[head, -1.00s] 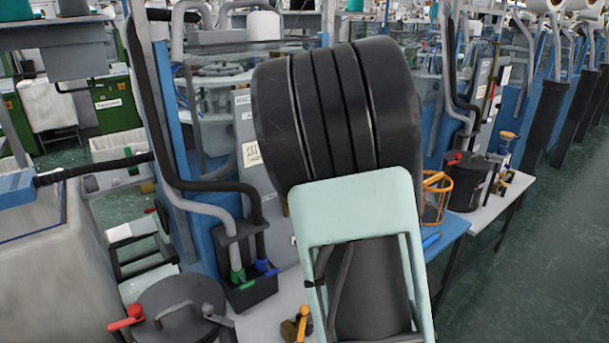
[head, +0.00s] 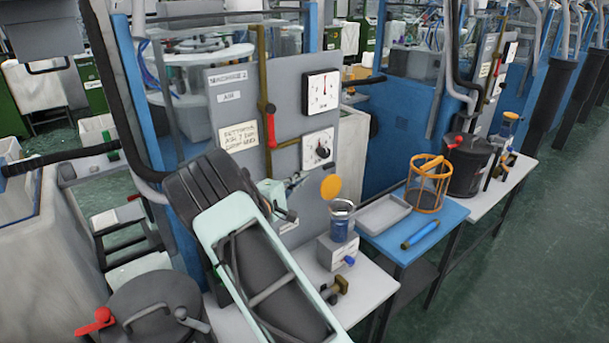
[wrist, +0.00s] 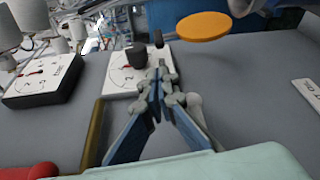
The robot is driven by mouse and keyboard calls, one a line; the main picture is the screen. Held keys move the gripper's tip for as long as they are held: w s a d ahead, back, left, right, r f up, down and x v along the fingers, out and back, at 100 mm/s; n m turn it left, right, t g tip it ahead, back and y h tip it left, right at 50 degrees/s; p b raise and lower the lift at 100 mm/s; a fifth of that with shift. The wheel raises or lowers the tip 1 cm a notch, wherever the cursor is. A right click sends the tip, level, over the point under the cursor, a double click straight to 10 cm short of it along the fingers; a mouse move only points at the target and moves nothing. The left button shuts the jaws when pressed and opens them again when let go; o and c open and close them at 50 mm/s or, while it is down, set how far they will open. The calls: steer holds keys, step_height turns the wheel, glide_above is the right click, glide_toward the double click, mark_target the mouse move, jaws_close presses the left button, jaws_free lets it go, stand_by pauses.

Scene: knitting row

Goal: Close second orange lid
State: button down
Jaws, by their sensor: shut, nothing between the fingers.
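An orange lid (head: 331,187) stands tilted up at the rim of a small blue jar with a silver collar (head: 341,222), on a grey block in the head view. In the wrist view the lid (wrist: 204,26) is an orange disc at the upper right. My gripper (wrist: 160,75) is shut and empty, its fingertips to the left of the lid and apart from it. In the head view my arm largely hides the gripper, beside the grey panel left of the jar. Another orange lid (head: 511,116) shows on a farther blue jar at the right; its angle is hard to tell.
The grey panel (head: 235,100) with two white dials and a brass pipe with a red handle stands behind my arm. An orange wire basket (head: 428,185), a grey tray (head: 383,214) and a blue tool (head: 420,235) sit on the blue table right of the jar. Green floor (head: 530,260) lies open at right.

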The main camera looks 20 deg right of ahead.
mark_target(330, 181)
steer(key=p+x, duration=0.1)
steer(key=x, duration=0.6)
steer(key=shift+w+d, duration=0.2)
steer(key=shift+d, duration=0.1)
steer(key=shift+s+f+b, duration=0.1)
steer(key=shift+f+b, duration=0.1)
steer(key=shift+b, duration=0.4)
